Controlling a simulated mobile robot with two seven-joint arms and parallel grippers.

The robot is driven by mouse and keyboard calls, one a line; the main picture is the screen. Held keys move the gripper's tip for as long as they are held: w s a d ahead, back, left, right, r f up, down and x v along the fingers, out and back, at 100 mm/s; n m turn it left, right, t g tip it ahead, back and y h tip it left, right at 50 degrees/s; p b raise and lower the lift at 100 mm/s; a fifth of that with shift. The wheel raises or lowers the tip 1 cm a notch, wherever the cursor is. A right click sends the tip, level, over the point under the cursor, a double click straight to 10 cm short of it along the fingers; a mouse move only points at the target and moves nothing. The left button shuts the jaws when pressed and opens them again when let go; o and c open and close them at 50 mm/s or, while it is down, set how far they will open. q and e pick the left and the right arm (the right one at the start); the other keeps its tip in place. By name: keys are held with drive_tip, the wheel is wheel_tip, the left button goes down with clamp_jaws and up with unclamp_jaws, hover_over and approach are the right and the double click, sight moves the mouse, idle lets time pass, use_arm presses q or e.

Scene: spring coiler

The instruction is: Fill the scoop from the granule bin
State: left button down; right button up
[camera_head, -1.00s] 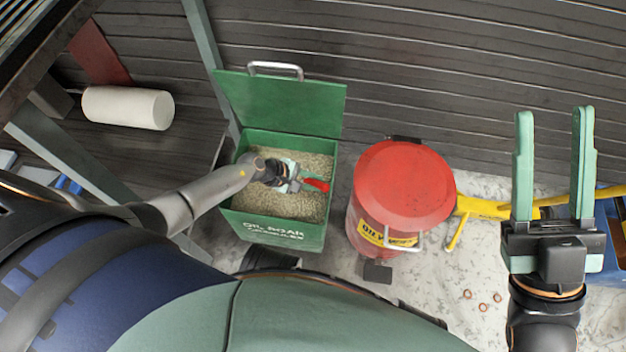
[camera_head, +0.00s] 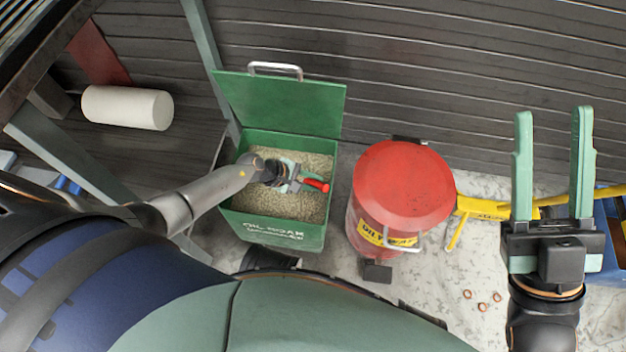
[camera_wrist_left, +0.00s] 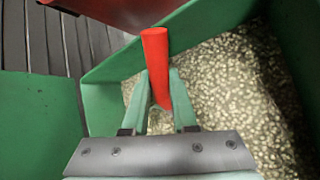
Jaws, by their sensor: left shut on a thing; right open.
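The green granule bin (camera_head: 270,235) stands open on the floor, its lid (camera_head: 280,105) tipped up at the back. Pale granules (camera_head: 300,205) fill much of it; they also show in the left wrist view (camera_wrist_left: 235,90). My left gripper (camera_head: 300,180) is inside the bin's opening, shut on the red handle of the scoop (camera_head: 318,185). In the left wrist view, the red handle (camera_wrist_left: 155,60) sits between the green fingers (camera_wrist_left: 160,100). The scoop's bowl is not clearly visible, so its contents cannot be told. My right gripper (camera_head: 553,165) is open and empty at the right.
A red lidded can (camera_head: 403,185) stands right of the bin. A yellow stand (camera_head: 480,208) and a blue container (camera_head: 612,240) are further right. A white roll (camera_head: 128,107) is at the left. Several small copper-coloured pieces (camera_head: 482,306) lie on the floor.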

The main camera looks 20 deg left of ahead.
use_arm(q)
drive_tip(key=shift+s+d+r+g+p, duration=0.1)
drive_tip(key=shift+s+r+g+p, duration=0.2)
drive_tip(key=shift+s+p, duration=0.3)
drive_tip(key=r+p, duration=0.3)
drive_tip(key=shift+w+r, duration=0.25)
drive_tip(key=shift+r, duration=0.15)
wheel_tip(320, 180, up, 4)
drive_tip(key=p, duration=0.3)
drive_tip(key=shift+w+f, duration=0.1)
drive_tip(key=shift+f, duration=0.15)
wheel_tip(320, 180, up, 2)
drive_tip(key=shift+p, duration=0.9)
drive_tip(key=shift+r+p, duration=0.55)
drive_tip(key=shift+r, duration=0.1)
drive_tip(key=shift+r+p, duration=0.5)
drive_tip(key=shift+r, duration=0.1)
use_arm(e)
wheel_tip(320, 180, up, 12)
drive_tip(key=d, duration=0.1)
drive_tip(key=shift+s+d+r+t, duration=0.15)
drive_tip(key=shift+t, duration=0.25)
